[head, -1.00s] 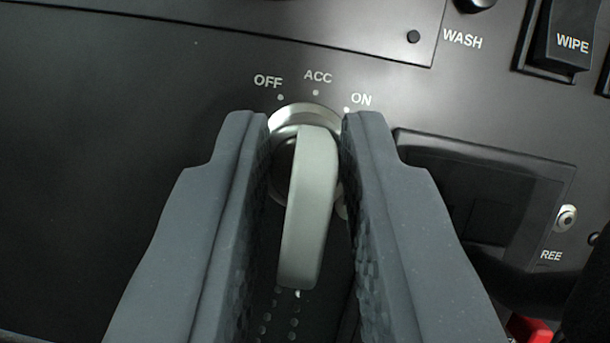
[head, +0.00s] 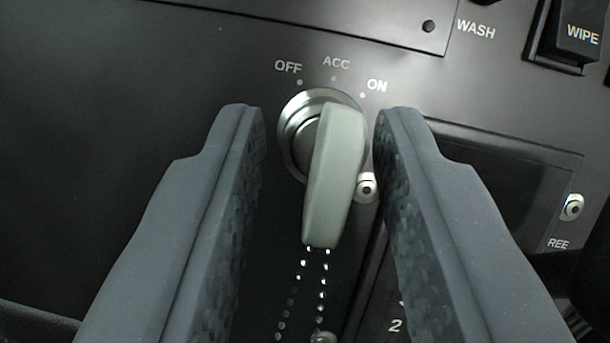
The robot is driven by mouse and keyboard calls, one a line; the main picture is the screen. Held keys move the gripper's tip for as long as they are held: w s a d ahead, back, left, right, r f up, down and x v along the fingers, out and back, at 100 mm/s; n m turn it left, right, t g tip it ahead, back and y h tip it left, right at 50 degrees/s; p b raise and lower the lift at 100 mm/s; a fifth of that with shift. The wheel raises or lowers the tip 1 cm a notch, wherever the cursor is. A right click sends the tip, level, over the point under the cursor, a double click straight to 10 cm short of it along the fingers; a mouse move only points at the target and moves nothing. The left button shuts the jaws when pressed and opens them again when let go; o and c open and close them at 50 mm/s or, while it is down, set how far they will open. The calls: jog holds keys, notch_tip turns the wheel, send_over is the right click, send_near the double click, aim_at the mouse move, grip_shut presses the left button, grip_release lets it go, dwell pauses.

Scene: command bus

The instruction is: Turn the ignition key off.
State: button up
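The ignition key (head: 336,175) has a pale grey head and sits in a round silver switch (head: 290,140) on the dark panel. The labels OFF, ACC and ON, each with a small dot, arc above the switch. The key head's upper end leans toward the ON dot (head: 362,95); its lower end points down and slightly left. Two ball chains hang below the key. My gripper (head: 318,120) is open, with one dark grey finger on each side of the key. Gaps show between the key and both fingers, the left gap wider.
A small silver lock or screw (head: 366,187) sits just right of the switch, close to the right finger. A recessed dark panel (head: 510,185) lies further right. The WIPE rocker switch (head: 578,32) is at upper right. The panel left of OFF is bare.

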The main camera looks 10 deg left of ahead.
jog(key=p+v, duration=0.1)
jog(key=v, duration=1.2)
jog(key=shift+s, duration=0.2)
jog(key=w+a+m+b, duration=0.1)
jog(key=w+b, duration=0.1)
jog(key=w, duration=0.2)
jog(key=w+a+r+m+h+b, duration=0.1)
jog(key=w+b, duration=0.2)
jog(key=w, duration=0.1)
jog(key=w+a+b, duration=0.1)
jog(key=w+b, duration=0.1)
jog(key=w, duration=0.3)
jog(key=shift+r+m+b, duration=0.2)
jog(key=shift+m+b, duration=0.2)
jog(key=shift+w+a+r, duration=0.1)
jog(key=shift+w+a, duration=0.05)
jog(key=shift+w, duration=0.3)
grip_shut()
